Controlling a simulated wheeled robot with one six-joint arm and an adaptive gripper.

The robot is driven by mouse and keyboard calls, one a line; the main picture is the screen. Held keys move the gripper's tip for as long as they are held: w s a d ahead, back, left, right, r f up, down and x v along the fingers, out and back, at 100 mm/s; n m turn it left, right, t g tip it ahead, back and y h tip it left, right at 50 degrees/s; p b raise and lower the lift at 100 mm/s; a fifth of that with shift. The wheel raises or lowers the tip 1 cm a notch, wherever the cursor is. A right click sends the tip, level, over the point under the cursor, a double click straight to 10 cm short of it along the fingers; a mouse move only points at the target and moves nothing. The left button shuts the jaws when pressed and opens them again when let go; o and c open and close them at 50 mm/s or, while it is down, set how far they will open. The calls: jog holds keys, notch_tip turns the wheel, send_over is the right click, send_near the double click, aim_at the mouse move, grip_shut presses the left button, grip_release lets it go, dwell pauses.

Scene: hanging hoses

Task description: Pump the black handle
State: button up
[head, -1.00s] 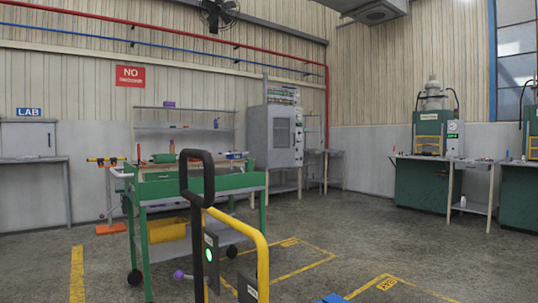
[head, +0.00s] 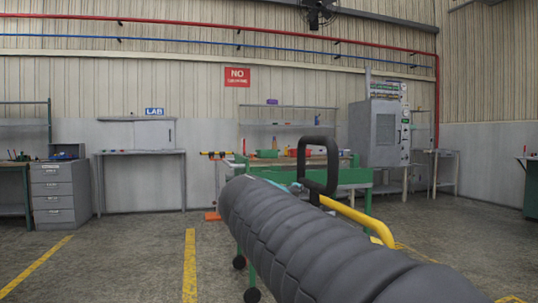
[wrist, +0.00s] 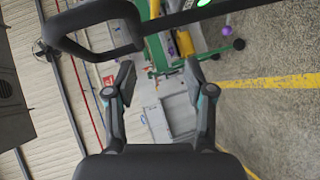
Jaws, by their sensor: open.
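The black handle (head: 303,162) is an upright closed loop in the middle of the head view, beside a curved yellow bar (head: 352,217). In the wrist view the handle (wrist: 90,13) shows as a loop at the upper left, with its black shaft running to the upper right. My gripper (wrist: 158,80) is open and empty, its two fingers spread below the loop and shaft in that picture. The handle is not between the fingertips. In the head view my grey padded arm covers the lower right, and the fingers cannot be made out.
A green cart (head: 342,177) with tools stands behind the handle. A grey drawer cabinet (head: 60,192) and a table (head: 140,153) are at the left. A grey machine (head: 378,135) stands at the back right. Open floor with yellow lines lies at the left.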

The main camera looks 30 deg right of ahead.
aim_at(315, 142)
jog(key=w+d+r+n+t+h, duration=0.1)
jog(key=w+d+r+h, duration=0.1)
jog(key=r, duration=0.4)
jog(key=w+d+r+n+h, duration=0.1)
jog(key=w+d+r+h, duration=0.15)
jog(key=r, duration=0.25)
jog(key=x, duration=0.4)
jog(key=p+x, duration=0.1)
jog(key=x, duration=0.4)
jog(key=p+x, duration=0.1)
jog(key=x, duration=0.3)
jog(key=shift+w+r, duration=0.35)
jog(key=shift+a, duration=0.1)
grip_shut()
